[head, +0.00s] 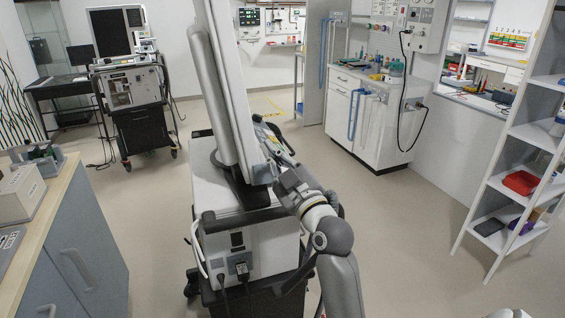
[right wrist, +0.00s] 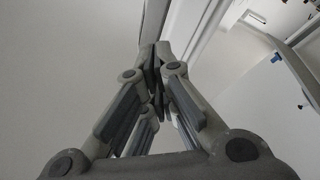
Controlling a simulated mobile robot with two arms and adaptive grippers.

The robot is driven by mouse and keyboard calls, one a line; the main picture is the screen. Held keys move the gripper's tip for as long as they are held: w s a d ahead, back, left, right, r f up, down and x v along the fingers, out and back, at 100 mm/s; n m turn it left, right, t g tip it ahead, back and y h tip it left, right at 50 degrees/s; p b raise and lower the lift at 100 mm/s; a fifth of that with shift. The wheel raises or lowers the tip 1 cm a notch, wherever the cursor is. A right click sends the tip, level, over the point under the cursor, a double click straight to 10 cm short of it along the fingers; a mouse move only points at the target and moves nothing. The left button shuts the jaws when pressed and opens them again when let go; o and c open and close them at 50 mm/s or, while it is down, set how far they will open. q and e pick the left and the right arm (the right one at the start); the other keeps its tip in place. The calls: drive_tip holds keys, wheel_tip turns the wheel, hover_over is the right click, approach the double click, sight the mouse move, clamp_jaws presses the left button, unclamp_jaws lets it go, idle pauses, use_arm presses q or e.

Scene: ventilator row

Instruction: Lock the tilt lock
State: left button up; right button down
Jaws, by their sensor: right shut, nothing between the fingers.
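The ventilator (head: 250,242) stands in the middle of the head view on a dark wheeled cart. Its tall pale screen (head: 222,85) is seen nearly edge-on, above a dark mount (head: 240,190). My right gripper (head: 265,168) is at the lower right of the screen, close to the mount; I cannot tell whether it touches. In the right wrist view its fingers (right wrist: 155,58) are shut together with nothing between them, and a pale panel edge runs close beside the fingertips. I cannot make out the tilt lock in either view. My left gripper is not in view.
A wood-topped counter (head: 62,190) is at the left. Another ventilator (head: 133,85) on a cart stands behind it. The floor (head: 415,230) between is clear.

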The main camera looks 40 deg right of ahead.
drive_tip(key=shift+w+d+f, duration=1.2)
drive_tip(key=shift+w+f, duration=0.05)
drive_tip(key=shift+w, duration=0.05)
drive_tip(key=shift+d, duration=0.15)
